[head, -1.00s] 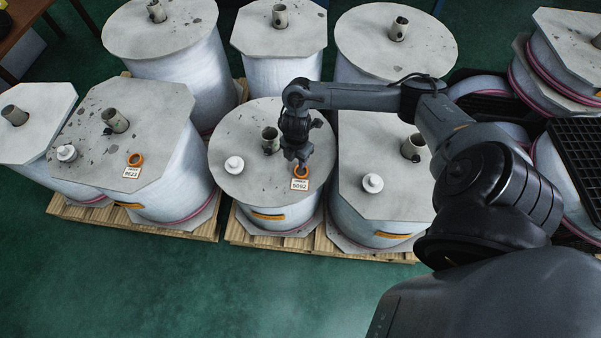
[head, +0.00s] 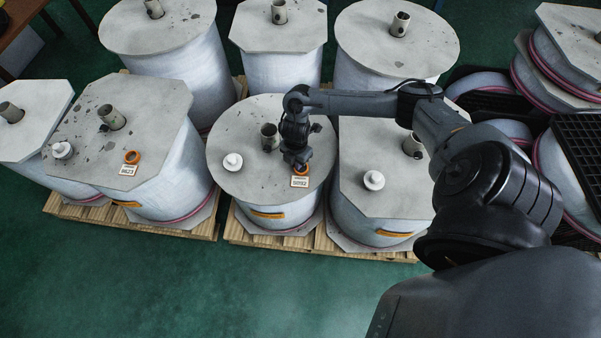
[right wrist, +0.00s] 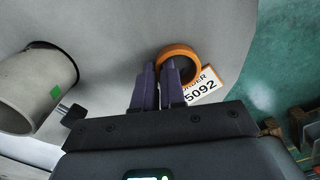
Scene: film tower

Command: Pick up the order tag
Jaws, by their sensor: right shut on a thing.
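The order tag (head: 300,182), a white and orange card with an orange ring, is near the front right edge of the round-topped spool (head: 240,185) in the middle. In the right wrist view, the card (right wrist: 203,90) reads "ORDER 5092" and its orange ring (right wrist: 184,53) shows above it. My right gripper (head: 298,164) is down at the tag; in the right wrist view, its fingers (right wrist: 159,70) are shut on the near left rim of the ring. I cannot tell whether the tag still touches the spool top. My left gripper is not in view.
A white knob (head: 232,162) and a grey core tube (head: 269,136) stand on the same spool. Another tag (head: 127,170) with an orange ring lies on the spool to the left. The right spool carries a white knob (head: 374,181). The green floor (head: 190,285) in front is clear.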

